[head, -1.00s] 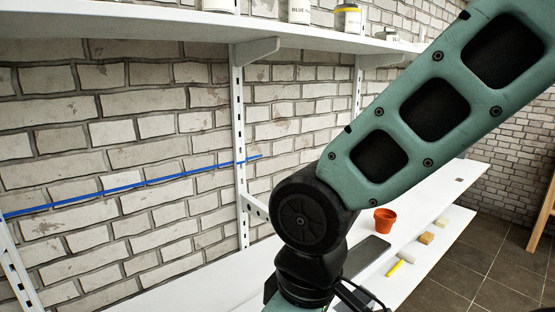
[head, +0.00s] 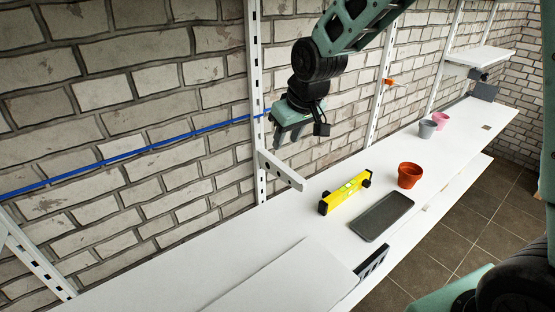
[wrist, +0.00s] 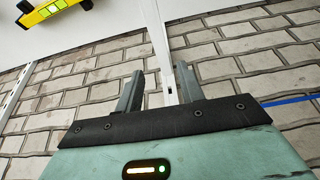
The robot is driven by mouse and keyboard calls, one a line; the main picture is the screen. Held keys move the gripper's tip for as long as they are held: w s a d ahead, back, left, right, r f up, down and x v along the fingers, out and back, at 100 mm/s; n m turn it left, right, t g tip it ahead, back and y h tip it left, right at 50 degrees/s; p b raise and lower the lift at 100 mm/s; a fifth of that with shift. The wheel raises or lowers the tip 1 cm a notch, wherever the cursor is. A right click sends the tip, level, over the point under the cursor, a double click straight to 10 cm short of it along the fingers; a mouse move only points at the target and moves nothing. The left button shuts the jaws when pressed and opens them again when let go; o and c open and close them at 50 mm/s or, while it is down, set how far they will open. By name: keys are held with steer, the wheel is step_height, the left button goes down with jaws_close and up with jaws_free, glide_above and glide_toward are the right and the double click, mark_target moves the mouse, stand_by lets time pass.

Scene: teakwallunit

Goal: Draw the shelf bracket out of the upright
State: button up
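The white shelf bracket (head: 281,170) juts out from the slotted white upright (head: 255,100) on the brick wall, low above the worktop. Its far end is free and carries no shelf. My gripper (head: 287,139) hangs above the bracket, beside the upright, pointing down. In the wrist view, my gripper (wrist: 160,87) is open, with its two grey fingers apart. The upright (wrist: 168,92) shows between them, and what looks like the bracket's edge (wrist: 153,25) lies beyond the fingertips. No contact with the bracket is visible.
On the white worktop (head: 180,265) are a yellow spirit level (head: 345,194), a dark flat tray (head: 382,216) and a terracotta pot (head: 409,175). Grey (head: 427,129) and pink (head: 440,120) pots stand farther right. Blue tape (head: 120,158) runs along the wall.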

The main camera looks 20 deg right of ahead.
mark_target(277, 162)
steer(key=p+x, duration=0.1)
steer(key=x, duration=1.1)
steer(key=shift+f, duration=0.1)
jaws_close()
